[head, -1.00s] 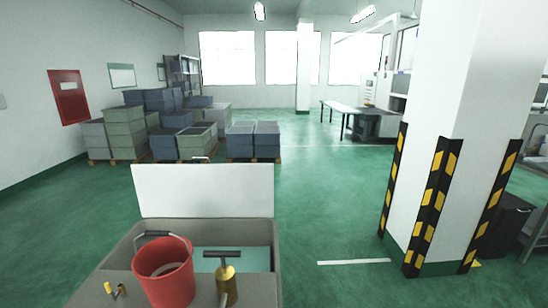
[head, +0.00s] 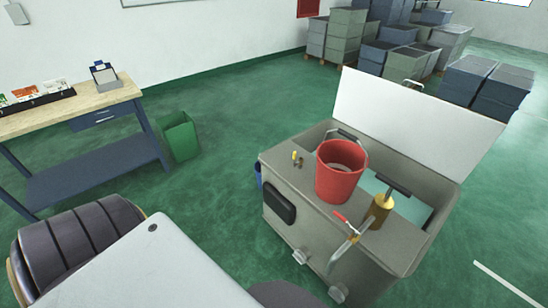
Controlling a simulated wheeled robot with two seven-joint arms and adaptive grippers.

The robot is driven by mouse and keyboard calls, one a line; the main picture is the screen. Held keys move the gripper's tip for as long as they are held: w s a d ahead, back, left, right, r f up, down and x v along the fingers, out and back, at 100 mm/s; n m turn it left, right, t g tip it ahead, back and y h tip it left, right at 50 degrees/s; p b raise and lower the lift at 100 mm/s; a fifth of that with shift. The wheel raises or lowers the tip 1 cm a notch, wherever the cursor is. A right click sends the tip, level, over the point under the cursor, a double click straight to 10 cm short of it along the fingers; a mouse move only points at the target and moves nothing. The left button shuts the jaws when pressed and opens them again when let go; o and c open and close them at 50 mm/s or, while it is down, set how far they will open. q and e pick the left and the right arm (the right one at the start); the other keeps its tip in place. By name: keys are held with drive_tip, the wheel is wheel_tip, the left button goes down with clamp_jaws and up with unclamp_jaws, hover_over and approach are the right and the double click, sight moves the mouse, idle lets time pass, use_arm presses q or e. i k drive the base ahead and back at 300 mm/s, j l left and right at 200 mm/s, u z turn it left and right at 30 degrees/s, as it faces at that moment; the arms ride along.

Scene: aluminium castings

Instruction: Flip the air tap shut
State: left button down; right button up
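A grey wash tank (head: 335,205) with a raised white lid stands at the right of the head view. A red lever (head: 341,217) sits on a bent silver pipe (head: 342,252) at the tank's front edge. A small brass fitting with a yellow lever (head: 297,159) stands on the tank's top near its left corner. I cannot tell for sure which of these is the air tap, or whether either is shut. Neither of my grippers shows. Parts of my own body fill the lower left.
A workbench (head: 85,104) and green bin (head: 180,136) are at left. Green floor between is clear.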

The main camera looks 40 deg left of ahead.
sight(294, 159)
drive_tip(key=u, duration=1.05)
drive_tip(key=i+j, duration=0.15)
drive_tip(key=j, duration=0.3)
drive_tip(key=i+j+z, duration=0.1)
drive_tip(key=j, duration=0.35)
drive_tip(key=i+j, duration=0.2)
drive_tip(key=j, duration=0.25)
drive_tip(key=i+j+z, duration=0.15)
drive_tip(key=j, duration=0.3)
